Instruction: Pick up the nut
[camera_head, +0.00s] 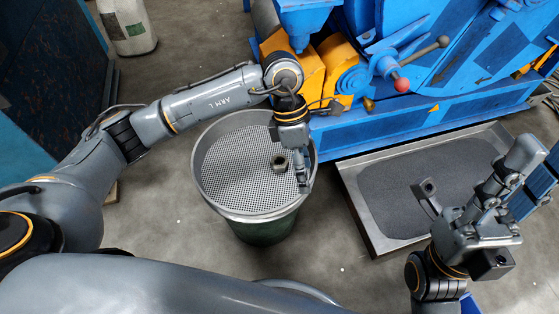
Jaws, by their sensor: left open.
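The nut (280,164), small and dark brownish, lies on the perforated screen (235,170) of a round bin, right of the screen's middle. My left gripper (292,162) reaches down over the right part of the screen, close beside the nut. It is open, with one finger on the nut's right. I cannot tell whether it touches the nut, and the other finger is hard to make out. My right gripper (459,224) is at the right, its fingers spread apart and empty, in front of a tray.
The bin's raised metal rim (198,185) surrounds the screen. A blue machine (400,128) with a red-knobbed lever (402,85) stands close behind. A metal tray (362,215) of dark grit lies right of the bin. A white container (127,25) stands back left. Floor left of the bin is clear.

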